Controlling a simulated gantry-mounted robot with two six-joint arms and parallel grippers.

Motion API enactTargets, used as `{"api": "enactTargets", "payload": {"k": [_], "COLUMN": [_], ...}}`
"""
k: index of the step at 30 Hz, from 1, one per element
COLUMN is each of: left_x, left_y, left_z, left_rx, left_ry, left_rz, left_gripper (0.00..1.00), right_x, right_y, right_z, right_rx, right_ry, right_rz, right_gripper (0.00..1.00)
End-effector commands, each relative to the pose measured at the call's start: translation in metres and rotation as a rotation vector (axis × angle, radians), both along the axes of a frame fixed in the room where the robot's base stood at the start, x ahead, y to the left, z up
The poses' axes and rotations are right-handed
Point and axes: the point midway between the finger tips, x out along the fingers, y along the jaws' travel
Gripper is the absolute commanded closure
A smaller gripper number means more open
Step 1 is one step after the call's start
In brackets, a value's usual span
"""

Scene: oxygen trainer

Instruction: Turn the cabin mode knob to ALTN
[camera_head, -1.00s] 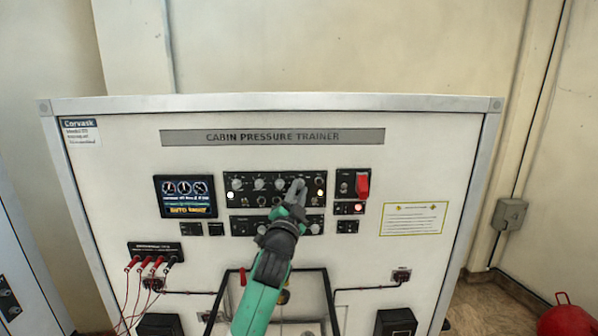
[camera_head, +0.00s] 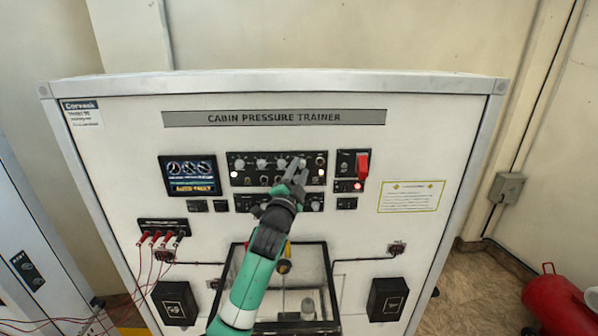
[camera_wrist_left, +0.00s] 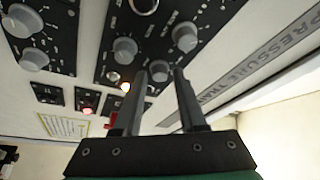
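The cabin pressure panel (camera_head: 250,171) is black, with a row of grey knobs along its top and smaller controls below. Its labels are too small to read, so I cannot tell which knob is the cabin mode knob. My left gripper (camera_head: 296,168) is in front of the right part of this panel. In the left wrist view its two fingers (camera_wrist_left: 160,84) are apart, with a grey knob (camera_wrist_left: 160,70) showing between the tips. I cannot tell whether they touch it. Another grey knob (camera_wrist_left: 185,36) is just beyond. My right gripper is out of view.
A red guarded switch (camera_head: 363,163) stands right of the panel, with a lit red lamp below. A display (camera_head: 190,175) is on the left. Red and black leads (camera_head: 160,240) hang at lower left. A framed box (camera_head: 312,258) lies below the panel.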

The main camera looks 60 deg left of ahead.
Motion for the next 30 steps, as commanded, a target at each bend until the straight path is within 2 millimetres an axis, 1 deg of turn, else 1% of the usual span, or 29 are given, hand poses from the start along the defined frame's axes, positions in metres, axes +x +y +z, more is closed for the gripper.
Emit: {"api": "enactTargets", "payload": {"k": [1,2,10,14,17,24,27,30], "left_x": [0.0,0.0,0.0,-0.005,-0.015,-0.051,-0.065,-0.074], "left_y": [0.0,0.0,0.0,-0.006,-0.017,-0.055,-0.068,-0.077], "left_z": [0.0,0.0,0.0,-0.003,-0.008,-0.021,-0.026,-0.028], "left_rx": [0.0,0.0,-0.001,-0.001,-0.001,0.001,-0.001,-0.001], "left_ry": [0.0,0.0,0.0,-0.001,-0.002,-0.003,-0.002,0.0], "left_rz": [0.0,0.0,-0.001,0.0,-0.001,-0.002,-0.001,-0.002], "left_gripper": [0.48,0.45,0.45,0.45,0.45,0.45,0.45,0.45], "right_x": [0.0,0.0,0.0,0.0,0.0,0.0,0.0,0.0], "right_y": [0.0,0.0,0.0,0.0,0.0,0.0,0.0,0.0], "right_z": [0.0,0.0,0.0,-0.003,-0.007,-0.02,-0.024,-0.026], "right_rx": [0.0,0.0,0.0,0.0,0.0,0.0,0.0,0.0], "right_ry": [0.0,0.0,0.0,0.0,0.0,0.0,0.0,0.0], "right_rz": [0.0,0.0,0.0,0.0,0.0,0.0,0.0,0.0], "right_gripper": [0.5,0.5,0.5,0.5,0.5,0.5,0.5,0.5]}}
